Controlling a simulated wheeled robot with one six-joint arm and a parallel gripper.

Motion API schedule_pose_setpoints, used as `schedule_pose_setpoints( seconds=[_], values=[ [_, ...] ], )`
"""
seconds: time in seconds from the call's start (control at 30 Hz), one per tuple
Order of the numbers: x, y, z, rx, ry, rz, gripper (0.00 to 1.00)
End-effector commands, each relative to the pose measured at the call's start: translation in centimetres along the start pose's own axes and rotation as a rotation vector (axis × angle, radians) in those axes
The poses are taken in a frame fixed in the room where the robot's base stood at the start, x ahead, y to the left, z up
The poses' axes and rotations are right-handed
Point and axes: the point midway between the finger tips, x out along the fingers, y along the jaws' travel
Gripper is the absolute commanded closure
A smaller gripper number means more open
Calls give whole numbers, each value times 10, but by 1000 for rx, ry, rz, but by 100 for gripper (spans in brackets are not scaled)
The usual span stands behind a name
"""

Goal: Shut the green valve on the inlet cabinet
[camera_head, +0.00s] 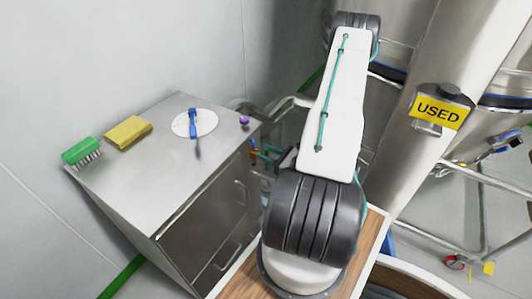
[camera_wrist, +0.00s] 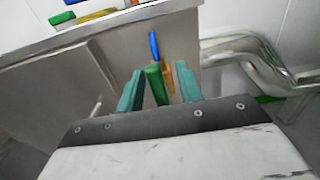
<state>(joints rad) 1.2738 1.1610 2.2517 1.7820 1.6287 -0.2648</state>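In the wrist view, the green valve handle (camera_wrist: 155,82) stands upright in front of the steel inlet cabinet (camera_wrist: 120,60). My gripper (camera_wrist: 160,85) is open, its two teal fingers apart. The green handle shows between them, closer to the left finger, with no clear contact. A blue handle (camera_wrist: 154,46) rises behind it, and an orange handle (camera_wrist: 168,78) shows just to its right. The lower parts of the handles are hidden by my gripper.
The cabinet top (camera_head: 150,170) holds a green brush (camera_head: 80,152), a yellow sponge (camera_head: 127,132), a white disc (camera_head: 207,122) with a blue tool (camera_head: 193,122), and a purple knob (camera_head: 244,120). Steel pipes (camera_wrist: 245,55) run close on the right. A yellow USED sign (camera_head: 437,110) hangs further right.

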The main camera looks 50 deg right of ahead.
Motion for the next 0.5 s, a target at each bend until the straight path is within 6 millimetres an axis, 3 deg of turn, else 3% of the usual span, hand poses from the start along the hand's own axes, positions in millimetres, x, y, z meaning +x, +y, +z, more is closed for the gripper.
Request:
schedule_pose_setpoints(
  seconds=[0.03,0.13,0.5],
  values=[
    [1,2,0,0,0,3,72],
    [1,2,0,0,0,4,100],
    [1,1,0,30,0,4,100]
  ],
)
